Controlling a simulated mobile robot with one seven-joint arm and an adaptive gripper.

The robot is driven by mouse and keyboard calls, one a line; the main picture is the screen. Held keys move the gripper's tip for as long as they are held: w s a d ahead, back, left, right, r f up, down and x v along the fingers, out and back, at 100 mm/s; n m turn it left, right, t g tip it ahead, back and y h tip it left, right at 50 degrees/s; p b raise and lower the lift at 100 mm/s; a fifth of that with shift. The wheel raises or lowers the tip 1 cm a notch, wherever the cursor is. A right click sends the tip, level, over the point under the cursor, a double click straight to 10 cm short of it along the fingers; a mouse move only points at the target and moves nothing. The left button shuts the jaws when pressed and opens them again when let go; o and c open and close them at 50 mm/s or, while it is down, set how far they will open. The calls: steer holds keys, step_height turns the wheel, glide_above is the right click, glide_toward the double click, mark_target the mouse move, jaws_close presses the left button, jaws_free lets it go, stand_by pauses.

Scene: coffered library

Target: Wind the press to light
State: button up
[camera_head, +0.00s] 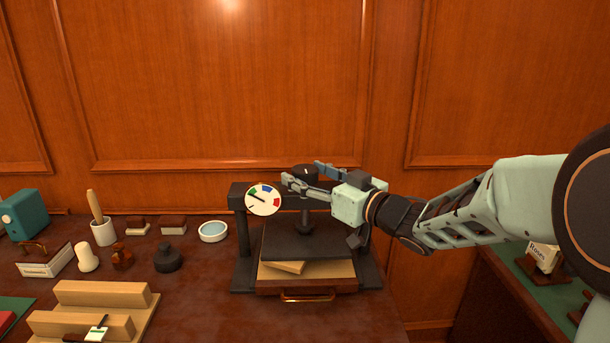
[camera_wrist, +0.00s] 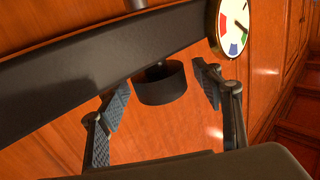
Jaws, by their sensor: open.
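The black press (camera_head: 243,245) stands on the desk, with a dark plate (camera_head: 312,243) above a tan board and a pale wooden piece (camera_head: 287,267). Its round white dial (camera_head: 263,200) has green, blue and red marks; the needle looks to lie outside the colours, but is small. The dial also shows in the wrist view (camera_wrist: 229,30). The black knob (camera_head: 305,171) tops the screw. My gripper (camera_head: 303,178) reaches in from the right, open, with its fingers either side of the knob. In the wrist view the knob (camera_wrist: 160,84) sits between the fingers, with gaps visible.
A brass-handled drawer (camera_head: 308,297) is at the press's foot. The panelled wall is close behind.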

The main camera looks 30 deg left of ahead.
steer(key=shift+w+a, duration=0.15)
steer(key=shift+a, duration=0.3)
steer(key=shift+c, duration=0.3)
steer(key=c, duration=1.1)
steer(key=m+t+h+b, duration=0.1)
steer(key=t+b, duration=0.1)
steer(key=shift+f+b, duration=0.1)
steer(key=shift+b, duration=0.25)
steer(key=shift+c, duration=0.2)
steer(key=shift+m+t+b, duration=0.35)
steer(key=shift+m+t, duration=0.05)
steer(key=shift+m, duration=0.1)
steer(key=o, duration=1.2)
